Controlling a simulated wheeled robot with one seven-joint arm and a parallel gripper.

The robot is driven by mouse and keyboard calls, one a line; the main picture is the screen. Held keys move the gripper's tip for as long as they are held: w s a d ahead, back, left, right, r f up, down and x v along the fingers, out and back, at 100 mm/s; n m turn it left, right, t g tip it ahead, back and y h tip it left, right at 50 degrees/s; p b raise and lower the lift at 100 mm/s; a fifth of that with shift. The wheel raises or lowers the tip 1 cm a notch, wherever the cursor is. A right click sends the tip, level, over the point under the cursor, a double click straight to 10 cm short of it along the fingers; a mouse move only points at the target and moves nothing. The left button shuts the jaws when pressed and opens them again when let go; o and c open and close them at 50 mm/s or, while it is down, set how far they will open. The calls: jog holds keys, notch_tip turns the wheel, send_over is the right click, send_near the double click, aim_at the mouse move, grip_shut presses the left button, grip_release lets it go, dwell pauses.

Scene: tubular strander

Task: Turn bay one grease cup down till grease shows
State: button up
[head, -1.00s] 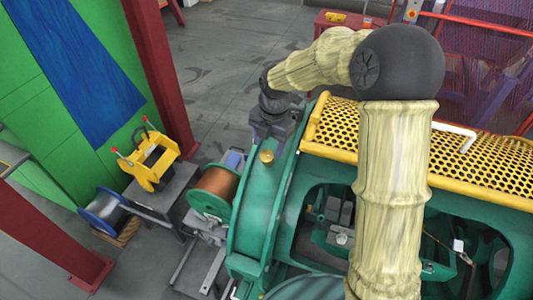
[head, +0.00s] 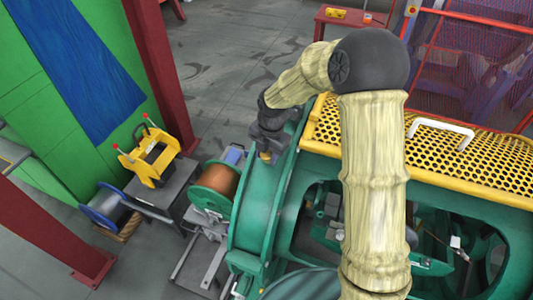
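The grease cup (head: 265,157) is a small brass-coloured cap on top of the green bearing ring (head: 262,195) at the left end of the machine. Only its lower part shows, under my gripper (head: 267,150). My dark gripper points down right at the cup, with its fingers over or beside it. From this view I cannot tell whether they touch or grip it. No grease can be made out.
A yellow perforated guard (head: 450,155) with a white handle (head: 441,128) covers the machine's top, right of my gripper. A copper wire spool (head: 217,181) sits just left of the ring. A yellow device (head: 157,158) stands on a grey stand farther left.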

jog(key=shift+m+b, duration=0.3)
jog(key=shift+m, duration=0.1)
